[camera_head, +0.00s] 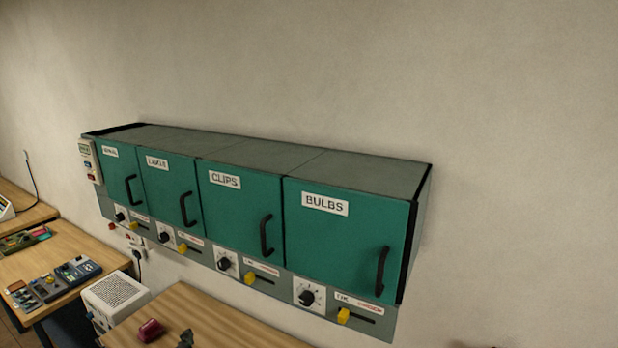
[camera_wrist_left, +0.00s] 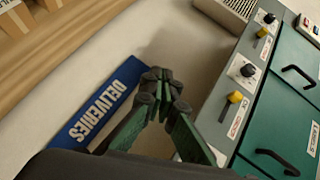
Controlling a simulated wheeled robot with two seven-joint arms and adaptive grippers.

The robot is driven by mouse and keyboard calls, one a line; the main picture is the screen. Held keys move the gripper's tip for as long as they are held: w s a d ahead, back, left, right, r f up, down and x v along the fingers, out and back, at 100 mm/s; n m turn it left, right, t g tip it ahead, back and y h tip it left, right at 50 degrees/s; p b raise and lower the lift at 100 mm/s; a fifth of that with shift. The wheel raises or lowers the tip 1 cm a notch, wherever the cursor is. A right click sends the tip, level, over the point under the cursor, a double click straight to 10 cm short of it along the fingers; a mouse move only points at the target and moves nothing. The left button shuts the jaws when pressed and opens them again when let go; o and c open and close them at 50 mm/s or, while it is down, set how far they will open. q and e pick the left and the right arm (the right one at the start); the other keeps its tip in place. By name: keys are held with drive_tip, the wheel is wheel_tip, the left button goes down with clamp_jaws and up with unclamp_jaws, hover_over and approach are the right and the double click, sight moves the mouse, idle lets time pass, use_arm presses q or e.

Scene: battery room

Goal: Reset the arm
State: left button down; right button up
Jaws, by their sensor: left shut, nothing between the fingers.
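My left gripper (camera_wrist_left: 160,80) shows in the left wrist view with its dark green fingers shut and nothing between them. Only its tip shows in the head view (camera_head: 186,338), at the bottom edge in front of the wooden table. It is apart from the wall cabinets. My right gripper is not in view.
Green wall cabinets with black handles, including CLIPS (camera_head: 236,215) and BULBS (camera_head: 340,240), have knobs and yellow sliders below. A wooden table (camera_head: 215,318) holds a red object (camera_head: 151,330). A white vented box (camera_head: 115,295) stands left. A blue DELIVERIES sign (camera_wrist_left: 98,112) lies near the gripper in the wrist view.

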use_arm(q)
drive_tip(key=s+f+n+g+h, duration=0.1)
drive_tip(key=s+f+n+g, duration=0.4)
drive_tip(key=s+f, duration=1.3)
drive_tip(key=s+d+f+n+g+h, duration=0.1)
drive_tip(key=s+f+n+g, duration=0.2)
drive_tip(key=s, duration=0.8)
drive_tip(key=s+d+f+n+g+h, duration=0.1)
drive_tip(key=s+f+n+g+h, duration=0.3)
drive_tip(key=s, duration=0.8)
wheel_tip(320, 180, down, 39)
drive_tip(key=m+y+b, duration=0.2)
drive_tip(key=b, duration=0.7)
drive_tip(key=s+f+b, duration=0.4)
drive_tip(key=s+f, duration=0.6)
drive_tip(key=f, duration=0.3)
drive_tip(key=s+f+b, duration=0.3)
drive_tip(key=s+f, duration=0.7)
drive_tip(key=f, duration=0.3)
drive_tip(key=shift+s+d+f+g+b, duration=0.3)
drive_tip(key=shift+s+d+f+b, duration=0.05)
drive_tip(key=shift+s+d+b, duration=0.1)
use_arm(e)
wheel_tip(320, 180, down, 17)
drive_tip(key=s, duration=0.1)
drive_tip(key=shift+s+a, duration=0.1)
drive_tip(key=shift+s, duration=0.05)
